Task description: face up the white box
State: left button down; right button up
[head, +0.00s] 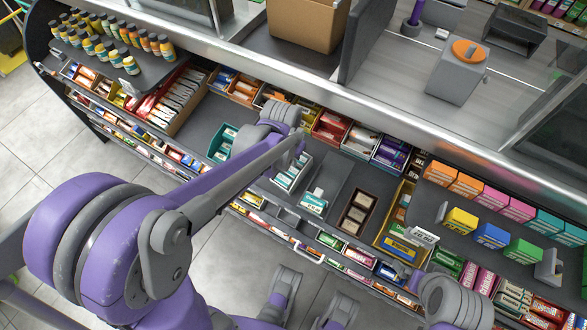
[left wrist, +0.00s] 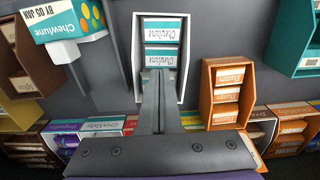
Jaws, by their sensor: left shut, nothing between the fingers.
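The white box (head: 291,172) is a narrow open tray on the dark shelf, with teal-and-white Chewlune packs inside. In the left wrist view the white box (left wrist: 141,84) stands straight ahead; two packs (left wrist: 161,55) show in it, one behind the other. My left gripper (head: 301,147) is over the box's far end in the head view. In the left wrist view its shut, empty fingers (left wrist: 158,76) reach over the box's near end and hide that part. Whether they touch a pack I cannot tell. Part of my right arm (head: 455,302) shows at lower right; its fingers are not clear.
Bare shelf (head: 336,178) lies between boxes.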

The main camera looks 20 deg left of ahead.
aim_at(286, 177)
pick_arm(q)
jog(key=shift+s+a+f, duration=0.1)
jog(key=shift+s+f, duration=0.05)
jog(key=shift+s, duration=0.85)
jog(key=shift+s+a+f, duration=0.1)
jog(key=shift+s+f, duration=0.05)
jog(key=shift+s, duration=0.8)
notch_tip(286, 177, up, 7)
jog(key=s+p, duration=0.1)
jog(key=p, duration=0.4)
jog(key=shift+p, duration=0.4)
